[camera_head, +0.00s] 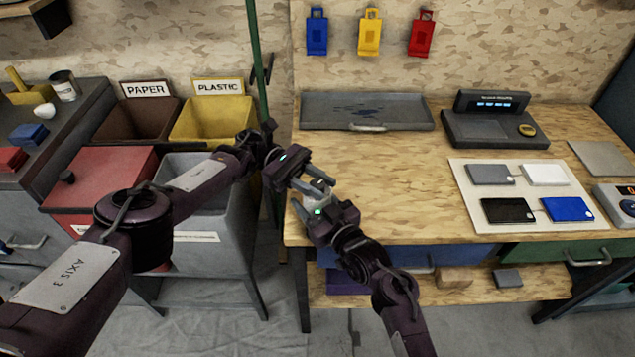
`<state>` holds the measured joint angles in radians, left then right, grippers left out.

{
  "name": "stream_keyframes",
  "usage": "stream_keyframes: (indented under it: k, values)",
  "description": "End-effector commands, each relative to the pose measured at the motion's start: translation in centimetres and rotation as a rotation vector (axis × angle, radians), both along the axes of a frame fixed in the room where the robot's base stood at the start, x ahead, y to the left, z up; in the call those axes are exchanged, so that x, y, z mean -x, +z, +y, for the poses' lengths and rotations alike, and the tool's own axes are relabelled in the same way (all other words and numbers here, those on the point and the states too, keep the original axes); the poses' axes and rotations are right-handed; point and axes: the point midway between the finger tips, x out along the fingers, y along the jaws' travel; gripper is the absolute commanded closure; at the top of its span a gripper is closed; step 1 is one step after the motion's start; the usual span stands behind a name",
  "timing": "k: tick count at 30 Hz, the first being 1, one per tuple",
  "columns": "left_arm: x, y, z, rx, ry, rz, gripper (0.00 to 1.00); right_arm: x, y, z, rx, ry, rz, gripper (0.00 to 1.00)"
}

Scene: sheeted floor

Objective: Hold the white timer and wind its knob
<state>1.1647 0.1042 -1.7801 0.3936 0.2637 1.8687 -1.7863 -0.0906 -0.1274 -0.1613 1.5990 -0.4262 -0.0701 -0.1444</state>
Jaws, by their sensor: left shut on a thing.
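My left gripper (316,188) comes in from the left and is shut on a small pale thing, which looks like the white timer (316,200), just in front of the workbench's left front corner. The fingers of both grippers hide most of the timer, and its knob cannot be made out. My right gripper (307,203) comes up from below right and meets the left one at the timer. Its fingers are close to or touching the timer; whether they are open or shut cannot be told.
The wooden workbench (400,185) holds a grey tray (410,112), a dark console (495,128) and a pale board (460,180) with several coloured cards. Bins marked PAPER (133,125) and PLASTIC (215,125) stand left. The bench's left front top is clear.

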Motion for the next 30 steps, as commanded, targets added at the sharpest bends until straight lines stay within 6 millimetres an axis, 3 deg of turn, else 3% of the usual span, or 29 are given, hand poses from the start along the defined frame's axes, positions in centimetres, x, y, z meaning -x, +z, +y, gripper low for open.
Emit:
stream_keyframes:
  k: [12,13,17,30]
  values:
    - [-0.07,-0.03,0.04,-0.002,0.001,0.000,0.93,0.13,-0.04,0.20,0.001,0.005,0.000,0.72]
    - [-0.06,-0.03,0.03,-0.002,0.001,0.000,0.67,0.12,-0.04,0.20,0.001,0.005,0.000,0.72]
    - [-0.04,-0.03,0.03,-0.001,-0.001,0.000,0.49,0.09,-0.04,0.15,0.001,0.004,0.000,0.72]
    - [-0.05,0.84,0.07,0.000,-0.003,-0.001,0.49,0.00,-0.04,0.00,0.001,0.000,0.001,0.72]
